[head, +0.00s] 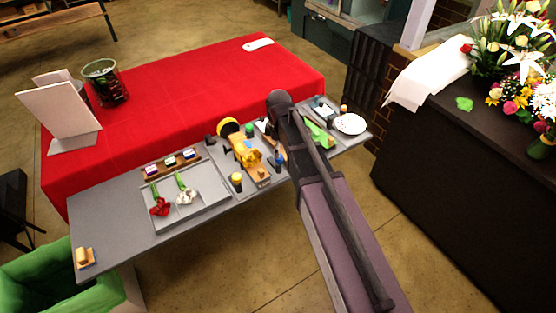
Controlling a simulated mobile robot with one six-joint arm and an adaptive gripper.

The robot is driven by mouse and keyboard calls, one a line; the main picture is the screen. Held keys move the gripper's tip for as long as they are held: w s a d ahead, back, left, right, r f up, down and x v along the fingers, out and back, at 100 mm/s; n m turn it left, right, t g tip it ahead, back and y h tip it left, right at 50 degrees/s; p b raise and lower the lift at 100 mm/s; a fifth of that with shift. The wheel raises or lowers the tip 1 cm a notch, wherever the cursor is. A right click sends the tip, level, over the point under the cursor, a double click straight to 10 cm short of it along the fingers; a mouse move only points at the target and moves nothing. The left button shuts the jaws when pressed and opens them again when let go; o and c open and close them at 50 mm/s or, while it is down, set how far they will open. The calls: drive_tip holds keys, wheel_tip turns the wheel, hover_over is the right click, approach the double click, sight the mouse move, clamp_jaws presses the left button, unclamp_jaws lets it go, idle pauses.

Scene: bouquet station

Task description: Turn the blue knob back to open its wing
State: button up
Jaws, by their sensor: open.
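A yellow fixture (247,154) stands on the grey bench, with a round yellow and black part at its upper left. A small blue part (280,160), which looks like the blue knob, is at its right side. My gripper (276,146) is a small dark shape below the end of my arm, close to the blue part. It is open, but its fingers are hard to make out. I cannot tell whether it touches the knob. The wing cannot be told apart at this size, and my arm hides part of the bench right of the fixture.
A grey tray (214,213) with a red and a white flower lies left of the fixture. A yellow-topped post (236,181) stands in front. A white plate (349,124) and green item (319,134) are at the right. Red table (190,80) lies behind.

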drive_tip(key=shift+f+b, duration=1.75)
drive_tip(key=shift+f, duration=0.3)
clamp_jaws()
drive_tip(key=shift+a, duration=0.1)
